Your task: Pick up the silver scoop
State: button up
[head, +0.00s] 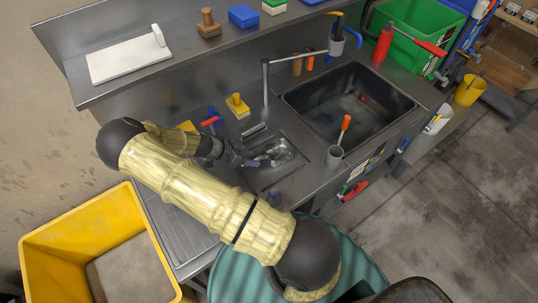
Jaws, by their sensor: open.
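A silver scoop (279,152) lies in the small shallow basin (272,173) of the metal counter, left of the large sink. My gripper (254,161) is at the left side of this basin, close to the scoop. Its fingers are small and dark in this view, and I cannot tell whether they touch the scoop. The gripper is open. My arm reaches across the counter from the lower right and hides part of the counter left of the basin.
The deep sink (350,104) with a tall faucet (265,80) is to the right. A grey cup (334,156) with an orange-handled tool stands right of the basin. A yellow-handled brush (238,106) and a red-handled tool (210,121) lie behind. A yellow bin (62,244) stands at lower left.

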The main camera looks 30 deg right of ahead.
aim_at(253, 158)
jog(key=shift+p+x, duration=0.6)
jog(key=shift+x, duration=1.25)
jog(key=shift+w, duration=0.1)
grip_shut()
